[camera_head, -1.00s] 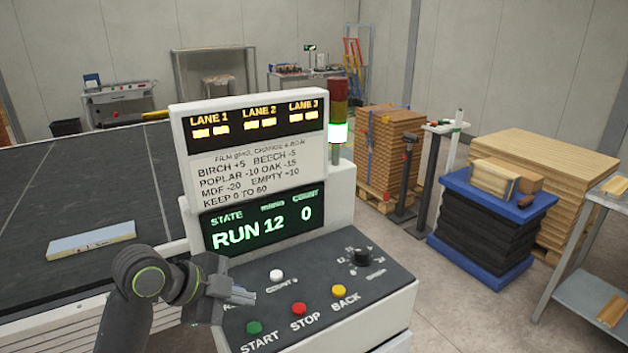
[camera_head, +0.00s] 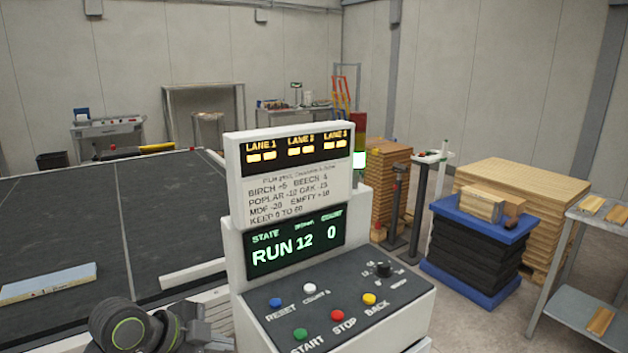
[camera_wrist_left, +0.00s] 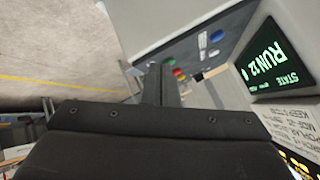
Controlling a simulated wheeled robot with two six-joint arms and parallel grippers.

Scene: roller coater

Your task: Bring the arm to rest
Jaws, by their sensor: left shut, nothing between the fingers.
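My left gripper (camera_head: 218,342) is at the bottom edge of the head view, just left of the control console's (camera_head: 350,296) sloped panel. It is apart from the buttons. In the left wrist view its fingers (camera_wrist_left: 161,80) are together with nothing between them. The console screen (camera_head: 296,243) reads RUN 12 and count 0. The panel carries a blue reset button (camera_head: 276,302), a white button (camera_head: 309,288), a green start button (camera_head: 300,334), a red stop button (camera_head: 337,315), a yellow back button (camera_head: 369,299) and a black knob (camera_head: 383,270). My right gripper is out of view.
A dark conveyor table (camera_head: 90,220) with a pale board (camera_head: 48,283) lies left of the console. A signal tower (camera_head: 359,150) glows green behind it. A blue-topped stack (camera_head: 480,220), wood stacks (camera_head: 540,190) and a metal shelf (camera_head: 570,310) stand right. The floor between is clear.

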